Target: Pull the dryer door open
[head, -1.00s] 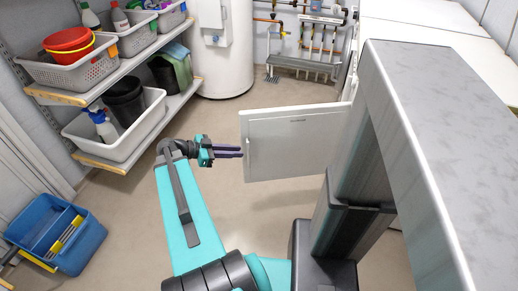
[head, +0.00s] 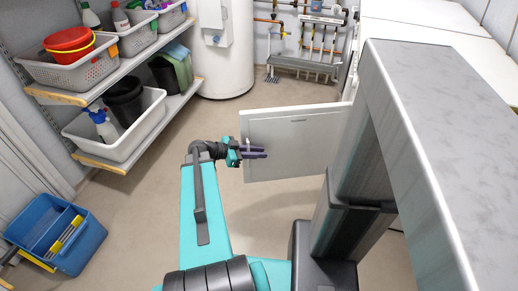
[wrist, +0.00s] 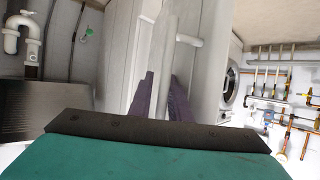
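The dryer door (head: 300,150) is a white panel standing swung out, seen in the middle of the head view. A small upright handle (head: 248,146) is near its left edge. My gripper (head: 265,153) is at that left edge, its purple fingers overlapping the panel in the picture. In the wrist view the two fingers (wrist: 160,92) are apart, with the door's pale edge (wrist: 160,55) between them. A white handle bar (wrist: 189,40) sticks out to the right of the edge. Whether either finger touches the door cannot be told.
Shelves with baskets (head: 70,68) and a white bin (head: 118,135) stand at the left. A blue mop bucket (head: 58,238) is on the floor. A white tank (head: 226,70) and pipes are at the back. Floor left of the door is clear.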

